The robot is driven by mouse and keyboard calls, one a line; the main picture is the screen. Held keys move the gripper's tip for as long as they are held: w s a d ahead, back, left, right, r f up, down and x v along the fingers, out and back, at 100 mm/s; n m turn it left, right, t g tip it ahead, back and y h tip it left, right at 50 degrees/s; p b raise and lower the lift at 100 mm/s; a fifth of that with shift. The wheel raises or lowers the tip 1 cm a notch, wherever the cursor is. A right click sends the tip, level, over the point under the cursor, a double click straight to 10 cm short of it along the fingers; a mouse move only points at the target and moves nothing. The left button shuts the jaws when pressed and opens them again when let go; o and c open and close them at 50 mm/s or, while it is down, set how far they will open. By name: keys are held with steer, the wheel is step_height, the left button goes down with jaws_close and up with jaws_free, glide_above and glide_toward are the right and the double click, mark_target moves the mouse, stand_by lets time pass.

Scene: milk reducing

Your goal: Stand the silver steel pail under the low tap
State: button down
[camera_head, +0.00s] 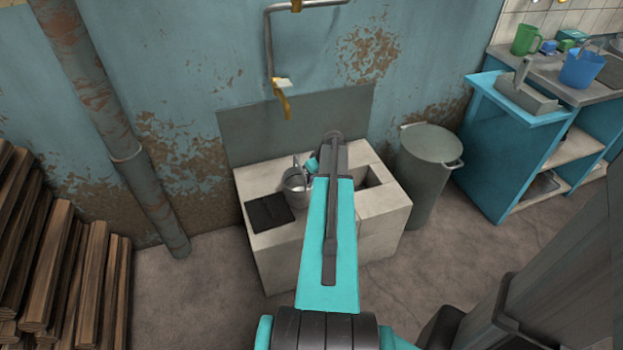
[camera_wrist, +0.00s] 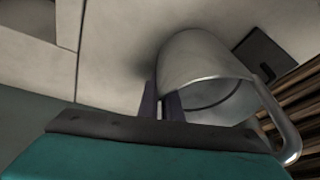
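The silver steel pail (camera_head: 297,181) is on or just above the pale masonry block, between a dark plate and a square opening. In the wrist view the pail (camera_wrist: 205,65) appears large, its mouth towards the camera and its wire handle looping at the right. My gripper (camera_head: 309,167) is at the pail's right side. In the wrist view its dark fingers (camera_wrist: 162,103) are close together, with a narrow strip of the pail's wall between them. Whether the pail's base touches the block is hidden. The brass low tap (camera_head: 284,103) hangs from a wall pipe behind and above the block.
The masonry block (camera_head: 275,251) has a dark plate (camera_head: 269,211) at left and an opening (camera_head: 371,176) at right. A grey lidded bin (camera_head: 428,170) stands to its right, then a blue cabinet (camera_head: 510,160). Stacked wood (camera_head: 60,260) and a thick pipe (camera_head: 120,140) are left.

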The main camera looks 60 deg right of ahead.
steer(key=c, duration=1.9)
jaws_free()
steer(key=shift+o, duration=0.2)
steer(key=shift+r, duration=0.1)
steer(key=v, duration=1.3)
steer(key=shift+r+p, duration=0.25)
steer(key=shift+p, duration=0.2)
steer(key=shift+s, duration=0.15)
